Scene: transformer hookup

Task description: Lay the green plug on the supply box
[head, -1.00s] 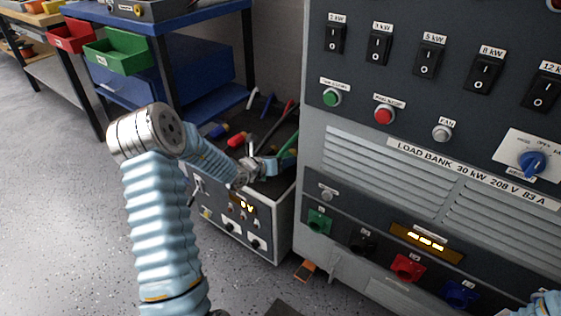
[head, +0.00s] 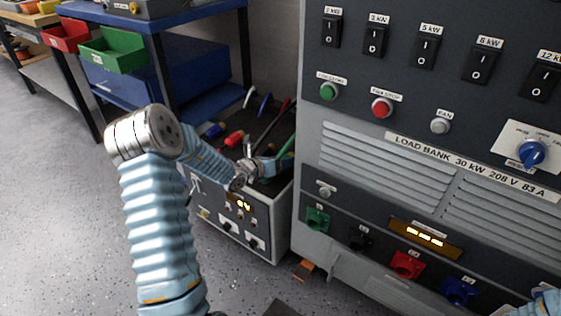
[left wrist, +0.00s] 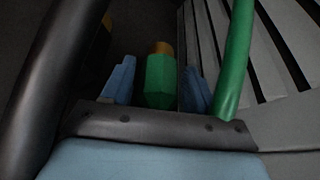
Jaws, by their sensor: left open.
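The supply box (head: 264,222) is a grey cabinet on the floor with a dark top and a lit amber display. My left gripper (head: 268,168) is over the right part of its top. In the left wrist view, the green plug (left wrist: 160,82) with its orange-yellow end lies between the two blue fingers of that gripper (left wrist: 158,74). The fingers are open, with a narrow gap visible on each side of the plug. A green cable (left wrist: 236,55) rises on the right there, and also shows in the head view (head: 287,148). The plug itself is largely hidden in the head view. My right gripper is out of view.
The load bank (head: 400,170) stands close on the right, with a green socket (head: 317,219), red socket (head: 407,264) and blue socket (head: 458,290) low on its front. A red plug (head: 235,138) and other cables lie on the supply box. A blue shelf (head: 205,65) stands behind.

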